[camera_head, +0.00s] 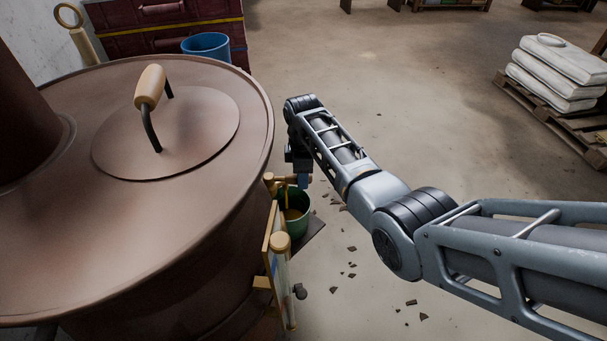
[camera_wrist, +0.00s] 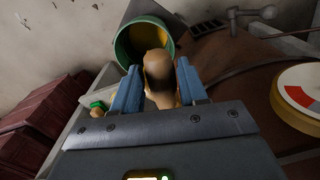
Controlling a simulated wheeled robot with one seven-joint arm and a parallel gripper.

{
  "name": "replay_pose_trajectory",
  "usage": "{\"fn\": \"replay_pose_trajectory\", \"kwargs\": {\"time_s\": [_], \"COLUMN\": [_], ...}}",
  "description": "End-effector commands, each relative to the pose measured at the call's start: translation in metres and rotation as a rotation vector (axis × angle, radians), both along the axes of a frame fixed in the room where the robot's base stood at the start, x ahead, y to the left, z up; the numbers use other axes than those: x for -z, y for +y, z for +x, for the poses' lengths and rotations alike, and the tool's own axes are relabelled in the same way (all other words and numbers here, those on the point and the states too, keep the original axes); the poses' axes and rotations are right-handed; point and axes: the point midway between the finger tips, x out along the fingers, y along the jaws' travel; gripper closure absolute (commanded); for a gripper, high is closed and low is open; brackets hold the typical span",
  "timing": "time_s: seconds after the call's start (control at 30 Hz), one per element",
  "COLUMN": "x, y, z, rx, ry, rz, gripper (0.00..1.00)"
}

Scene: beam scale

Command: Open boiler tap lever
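The large brown boiler (camera_head: 60,235) fills the left of the head view. A tan wooden handle (camera_head: 293,180) sticks out from its tap on the right side. My gripper (camera_head: 304,180) is at the outer end of this handle. In the wrist view, the two blue fingers of my gripper (camera_wrist: 158,88) stand either side of a tan wooden knob (camera_wrist: 158,70), which looks like the tap lever's handle. The fingers are very close to the knob; I cannot tell whether both press on it. A green bucket (camera_head: 306,217) stands below the tap; it also shows in the wrist view (camera_wrist: 120,48).
A framed gauge tube (camera_head: 280,265) is on the boiler's side near my arm. A round dial (camera_wrist: 290,92) is at the right of the wrist view. A blue bucket (camera_head: 206,44) and dark red chests (camera_head: 120,30) stand behind.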

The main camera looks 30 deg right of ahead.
Motion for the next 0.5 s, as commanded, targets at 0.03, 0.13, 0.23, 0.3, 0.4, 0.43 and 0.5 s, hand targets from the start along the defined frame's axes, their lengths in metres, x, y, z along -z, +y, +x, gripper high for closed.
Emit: {"fn": "replay_pose_trajectory", "kwargs": {"time_s": [0.03,0.13,0.23,0.3,0.4,0.43,0.5], "x": [0.0001,0.0003,0.0004,0.0005,-0.0003,-0.0015,-0.0069], "y": [-0.0001,-0.0003,-0.0004,-0.0004,-0.0005,-0.0006,-0.0006], "z": [-0.0002,-0.0004,-0.0006,-0.0007,-0.0007,-0.0006,-0.0003], "rx": [0.000,0.001,0.001,0.001,0.001,0.001,0.001], "ry": [0.001,0.001,0.001,0.002,0.002,0.001,0.001], "rz": [-0.001,0.000,0.000,-0.001,-0.001,0.000,-0.001], "gripper": [0.53,0.43,0.41,0.41,0.41,0.41,0.41]}}
